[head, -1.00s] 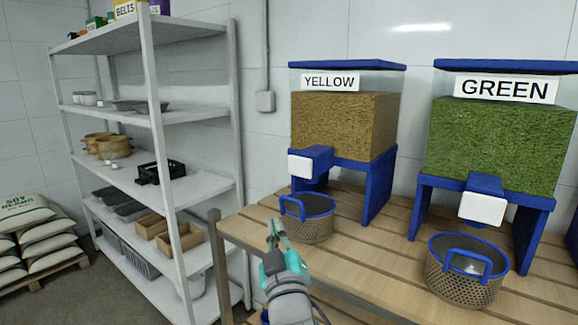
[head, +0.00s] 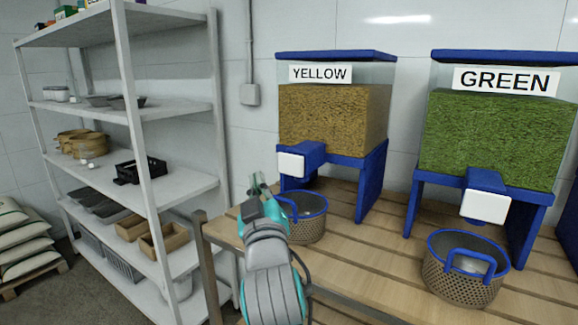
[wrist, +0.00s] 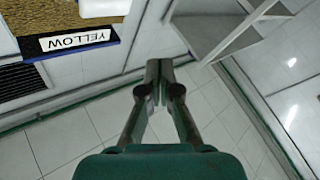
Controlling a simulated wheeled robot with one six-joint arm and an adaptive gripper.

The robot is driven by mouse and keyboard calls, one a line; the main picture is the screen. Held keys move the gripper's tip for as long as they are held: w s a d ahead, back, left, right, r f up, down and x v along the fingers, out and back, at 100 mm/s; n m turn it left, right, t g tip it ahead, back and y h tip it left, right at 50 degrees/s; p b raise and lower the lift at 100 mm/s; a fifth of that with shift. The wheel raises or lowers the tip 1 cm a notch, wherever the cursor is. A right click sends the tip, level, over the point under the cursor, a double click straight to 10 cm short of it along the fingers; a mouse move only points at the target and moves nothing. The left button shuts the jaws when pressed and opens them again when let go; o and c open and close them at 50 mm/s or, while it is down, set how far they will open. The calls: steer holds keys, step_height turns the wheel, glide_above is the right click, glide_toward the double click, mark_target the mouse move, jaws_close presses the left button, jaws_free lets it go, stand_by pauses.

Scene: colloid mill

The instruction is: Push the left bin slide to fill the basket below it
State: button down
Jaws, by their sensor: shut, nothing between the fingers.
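The left bin (head: 330,120), labelled YELLOW, holds yellow-brown grains on blue legs. Its slide has a white front plate (head: 291,165) on a blue chute. A metal mesh basket (head: 312,228) with a blue rim stands on the table below the slide, partly hidden by my arm. My gripper (head: 257,181) is shut and empty, just left of the white plate and apart from it in the picture. In the wrist view my gripper's fingers (wrist: 159,75) are together, with the YELLOW label (wrist: 75,40) upside down at the upper left.
The GREEN bin (head: 490,140) stands to the right, with its own white slide plate (head: 486,206) and mesh basket (head: 462,285) below. A metal shelf (head: 180,190) with trays and boxes is at left. The wooden table (head: 365,265) has bare planks between the baskets.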

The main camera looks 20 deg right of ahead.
mark_target(287, 163)
steer(key=shift+w+d, duration=0.75)
steer(key=shift+d, duration=0.3)
steer(key=shift+w+d, duration=0.8)
steer(key=shift+d, duration=0.3)
steer(key=shift+w+d, duration=0.75)
steer(key=shift+d, duration=0.3)
steer(key=shift+w+d, duration=0.1)
steer(key=shift+w+d, duration=0.15)
steer(key=shift+d, duration=0.05)
steer(key=shift+w+d, duration=0.6)
steer(key=shift+d, duration=0.25)
stand_by(0.6)
steer(key=shift+a, duration=0.1)
steer(key=shift+s+a, duration=0.85)
steer(key=shift+a, duration=0.2)
steer(key=shift+s+a, duration=0.75)
steer(key=shift+a, duration=0.3)
steer(key=shift+s+a, duration=0.75)
steer(key=shift+a, duration=0.25)
